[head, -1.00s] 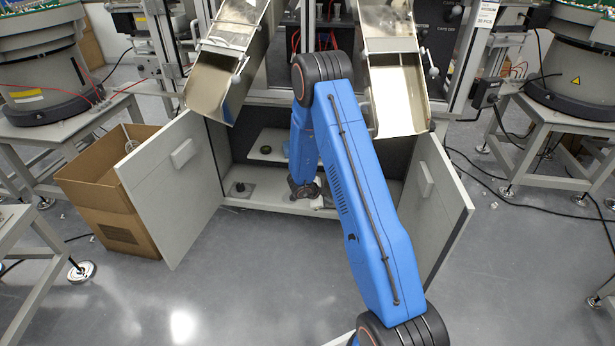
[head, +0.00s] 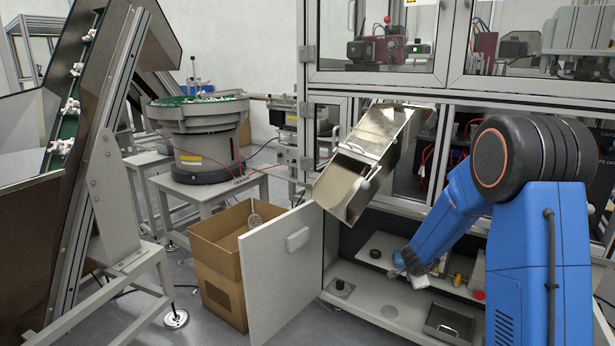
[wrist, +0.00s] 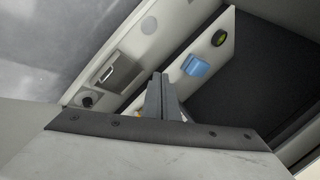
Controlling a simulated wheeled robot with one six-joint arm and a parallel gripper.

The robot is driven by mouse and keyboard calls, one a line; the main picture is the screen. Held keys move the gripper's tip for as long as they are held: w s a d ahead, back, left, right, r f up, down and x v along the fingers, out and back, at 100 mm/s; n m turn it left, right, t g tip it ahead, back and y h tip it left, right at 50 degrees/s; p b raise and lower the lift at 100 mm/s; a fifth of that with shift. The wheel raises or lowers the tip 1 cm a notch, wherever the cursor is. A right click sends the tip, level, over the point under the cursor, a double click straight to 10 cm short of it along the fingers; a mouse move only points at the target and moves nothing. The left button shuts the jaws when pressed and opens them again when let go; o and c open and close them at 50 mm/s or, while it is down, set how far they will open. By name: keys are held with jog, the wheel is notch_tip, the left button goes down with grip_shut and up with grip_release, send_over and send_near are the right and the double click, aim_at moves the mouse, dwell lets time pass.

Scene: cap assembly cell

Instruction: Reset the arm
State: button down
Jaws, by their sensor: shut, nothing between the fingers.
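My gripper (wrist: 160,97) shows in the wrist view as two grey fingers pressed together, with nothing held between them. They stand over the shelves inside the cabinet. In the head view my blue arm reaches down from the right into the open cabinet (head: 393,313), and its wrist end is near the shelves. The fingers cannot be made out there.
The cabinet's left door (head: 285,270) stands open beside a cardboard box (head: 222,290). A dark tray (head: 448,322) and a dark round base (head: 340,288) lie low in the cabinet. A blue item (wrist: 195,66) sits on a shelf. A metal chute (head: 375,150) hangs above.

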jog(key=s+a+r+n+y, duration=0.2)
jog(key=s+a+r+n, duration=0.35)
jog(key=s+r, duration=0.45)
jog(key=s+a+r+n+y, duration=0.35)
jog(key=s+a+r, duration=0.25)
jog(key=s+r, duration=0.4)
jog(key=s+d+r+n+g+h, duration=0.1)
jog(key=s+n, duration=0.2)
jog(key=s, duration=1.1)
jog(key=s+d+r+n+g+h, duration=0.1)
jog(key=s+n, duration=0.3)
jog(key=s, duration=1)
jog(key=shift+s+d+r+n+g+h, duration=0.15)
jog(key=shift+d+r+n+g+h, duration=0.15)
jog(key=shift+d+r+h, duration=0.25)
jog(key=shift+d+f, duration=0.1)
jog(key=shift+f, duration=0.05)
